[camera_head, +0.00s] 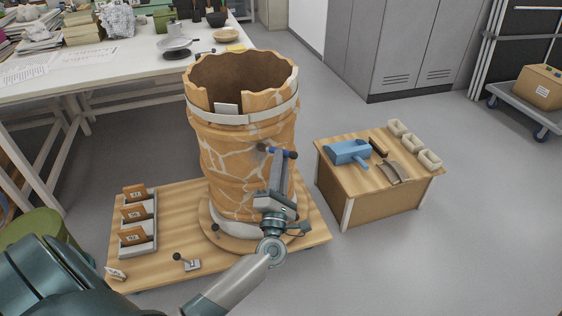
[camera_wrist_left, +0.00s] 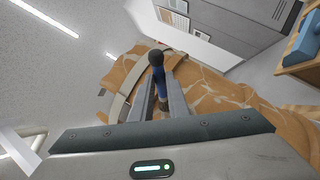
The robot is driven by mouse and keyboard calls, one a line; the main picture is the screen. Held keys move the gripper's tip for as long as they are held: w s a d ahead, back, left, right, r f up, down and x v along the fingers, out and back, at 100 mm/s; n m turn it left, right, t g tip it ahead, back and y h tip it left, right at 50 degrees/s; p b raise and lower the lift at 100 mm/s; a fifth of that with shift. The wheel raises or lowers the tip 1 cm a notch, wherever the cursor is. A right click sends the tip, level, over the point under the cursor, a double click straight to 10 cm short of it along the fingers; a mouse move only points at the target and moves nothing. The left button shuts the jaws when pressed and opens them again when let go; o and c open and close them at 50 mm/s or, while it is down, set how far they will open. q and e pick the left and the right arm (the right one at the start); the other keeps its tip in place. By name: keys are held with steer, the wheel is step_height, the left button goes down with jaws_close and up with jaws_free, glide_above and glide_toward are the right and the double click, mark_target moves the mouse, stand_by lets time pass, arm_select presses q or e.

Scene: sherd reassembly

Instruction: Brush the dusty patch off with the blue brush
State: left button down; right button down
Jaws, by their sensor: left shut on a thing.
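My left gripper (camera_head: 279,160) is shut on the blue brush (camera_head: 290,154), close against the front right side of the big orange jar (camera_head: 228,150). In the left wrist view the brush (camera_wrist_left: 163,78) lies between the fingers, with a dark knob at one end and brown bristles at the other. The bristles seem near the jar wall (camera_wrist_left: 215,95); I cannot tell whether they touch. The jar stands upright, with pale crack lines and a notch in its rim. My right gripper is out of view.
The jar stands on a round base on a wooden platform (camera_head: 180,207) with a rack of sherds (camera_head: 137,218) at left. A small wooden table (camera_head: 365,205) at right holds a blue scoop (camera_head: 348,151) and pale trays (camera_head: 429,159). Grey floor lies between.

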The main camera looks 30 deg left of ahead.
arm_select(q)
steer(key=shift+f+b, duration=0.35)
steer(key=shift+f, duration=0.4)
steer(key=shift+f, duration=0.1)
steer(key=shift+f+b, duration=1.4)
steer(key=shift+f, duration=0.25)
steer(key=shift+f, duration=0.1)
step_height(320, 180, down, 3)
steer(key=b, duration=0.3)
steer(key=shift+f, duration=0.15)
steer(key=shift+s, duration=0.1)
steer(key=shift+s+a, duration=0.3)
steer(key=shift+a, duration=0.05)
